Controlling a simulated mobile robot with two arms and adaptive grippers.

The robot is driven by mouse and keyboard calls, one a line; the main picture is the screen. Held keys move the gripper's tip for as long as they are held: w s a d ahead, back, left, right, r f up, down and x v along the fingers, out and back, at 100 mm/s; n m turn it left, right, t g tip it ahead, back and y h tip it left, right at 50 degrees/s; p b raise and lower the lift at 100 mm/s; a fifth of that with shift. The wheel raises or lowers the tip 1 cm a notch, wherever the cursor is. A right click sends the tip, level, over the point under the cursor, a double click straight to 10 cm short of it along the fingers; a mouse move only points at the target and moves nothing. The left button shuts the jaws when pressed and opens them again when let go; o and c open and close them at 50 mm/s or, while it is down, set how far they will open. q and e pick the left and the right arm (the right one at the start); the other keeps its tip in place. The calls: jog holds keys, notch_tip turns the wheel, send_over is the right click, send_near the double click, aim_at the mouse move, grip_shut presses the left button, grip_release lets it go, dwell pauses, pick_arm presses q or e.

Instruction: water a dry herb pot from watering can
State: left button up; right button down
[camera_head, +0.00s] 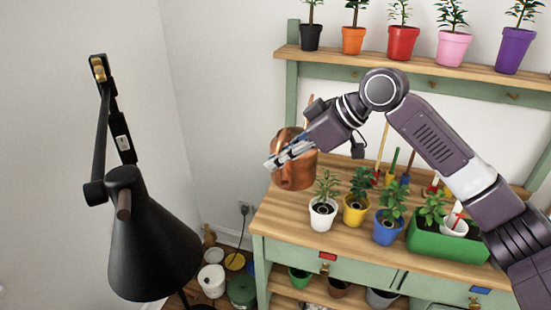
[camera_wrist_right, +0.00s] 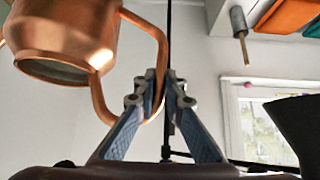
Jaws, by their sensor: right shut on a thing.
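A copper watering can (camera_head: 293,172) is held in the air at the back left of the wooden bench top. My right gripper (camera_head: 280,160) is shut on its handle, and in the right wrist view the fingers (camera_wrist_right: 160,88) close around the handle of the copper can (camera_wrist_right: 65,35). Small herb plants stand along the bench front: a white pot (camera_head: 322,216), a yellow pot (camera_head: 354,213) and a blue pot (camera_head: 386,231). I cannot tell which herb is dry. The can's spout is mostly hidden. My left gripper is not in view.
A green planter box (camera_head: 455,243) with a white pot in it stands at the bench's right. Small tools stand behind the pots. An upper shelf (camera_head: 420,66) holds several potted plants. A black lamp (camera_head: 150,240) stands at left. Floor pots sit left of the bench.

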jog(key=s+d+m+t+h, duration=0.3)
jog(key=s+d+m+h, duration=0.1)
jog(key=d+m, duration=0.3)
jog(key=s+d+m+t+h, duration=0.2)
jog(key=s+d+m+h, duration=0.2)
jog(key=d, duration=0.7)
jog(key=s+m, duration=0.1)
jog(key=m, duration=0.1)
jog(key=shift+s+d+m+t, duration=0.2)
jog(key=shift+d+m+t, duration=0.1)
jog(key=shift+m+t, duration=0.1)
